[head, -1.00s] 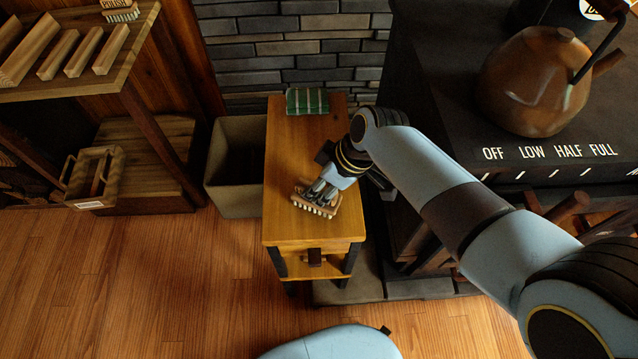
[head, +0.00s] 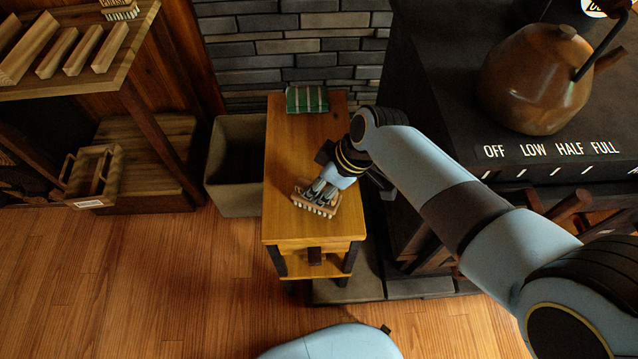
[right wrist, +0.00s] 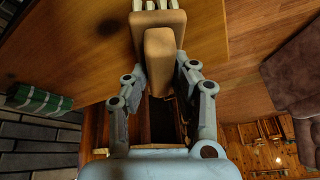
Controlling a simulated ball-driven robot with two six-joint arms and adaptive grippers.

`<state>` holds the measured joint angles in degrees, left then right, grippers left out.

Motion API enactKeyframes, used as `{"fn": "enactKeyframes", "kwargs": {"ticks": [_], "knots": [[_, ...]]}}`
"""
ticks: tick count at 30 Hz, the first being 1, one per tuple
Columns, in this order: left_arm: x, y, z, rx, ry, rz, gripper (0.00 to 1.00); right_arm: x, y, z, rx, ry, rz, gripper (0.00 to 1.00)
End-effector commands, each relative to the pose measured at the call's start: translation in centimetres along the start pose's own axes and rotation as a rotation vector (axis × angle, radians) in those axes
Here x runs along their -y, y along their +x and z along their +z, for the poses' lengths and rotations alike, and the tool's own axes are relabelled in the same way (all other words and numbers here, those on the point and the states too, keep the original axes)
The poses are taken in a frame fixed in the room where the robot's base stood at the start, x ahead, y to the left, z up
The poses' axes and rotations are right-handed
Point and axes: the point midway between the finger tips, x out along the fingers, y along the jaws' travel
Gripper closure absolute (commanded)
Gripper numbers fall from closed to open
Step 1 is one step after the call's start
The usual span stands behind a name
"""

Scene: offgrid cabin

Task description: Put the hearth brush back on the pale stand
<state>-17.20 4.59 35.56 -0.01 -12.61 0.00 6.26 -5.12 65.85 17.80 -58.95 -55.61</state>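The hearth brush (head: 315,203), a wooden block with pale bristles, is at the front part of the small wooden table. In the right wrist view the brush (right wrist: 157,60) shows its handle between the fingers, with its wider head and bristles beyond. My right gripper (head: 327,188) is at the brush from above, its fingers close against both sides of the handle. In the right wrist view the gripper (right wrist: 160,72) looks shut on it. Whether the bristles touch the tabletop is unclear. I cannot pick out a pale stand for certain. My left gripper is not in view.
The small table (head: 290,150) also carries a green striped item (head: 307,100) at its back. A grey bin (head: 236,165) stands to its left. A copper kettle (head: 535,80) sits on the dark stove at right. A shelf (head: 60,85) at left holds wooden pieces and another brush (head: 120,10).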

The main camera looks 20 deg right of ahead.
Motion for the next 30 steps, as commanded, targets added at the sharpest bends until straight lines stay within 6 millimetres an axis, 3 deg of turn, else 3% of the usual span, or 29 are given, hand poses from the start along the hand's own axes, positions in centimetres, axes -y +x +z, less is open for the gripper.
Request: {"fn": "enactKeyframes", "kwargs": {"ticks": [1,6,17,30], "knots": [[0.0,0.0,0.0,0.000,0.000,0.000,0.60,0.0,0.0,0.0,0.000,0.000,0.000,0.70],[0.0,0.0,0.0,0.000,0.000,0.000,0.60,0.0,0.0,0.0,0.000,0.000,0.000,0.48],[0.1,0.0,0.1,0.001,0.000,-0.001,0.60,0.0,-0.6,0.0,0.000,0.000,0.000,0.48],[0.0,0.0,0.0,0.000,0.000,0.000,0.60,-0.1,-6.8,0.0,-0.001,-0.001,0.002,0.48]]}}
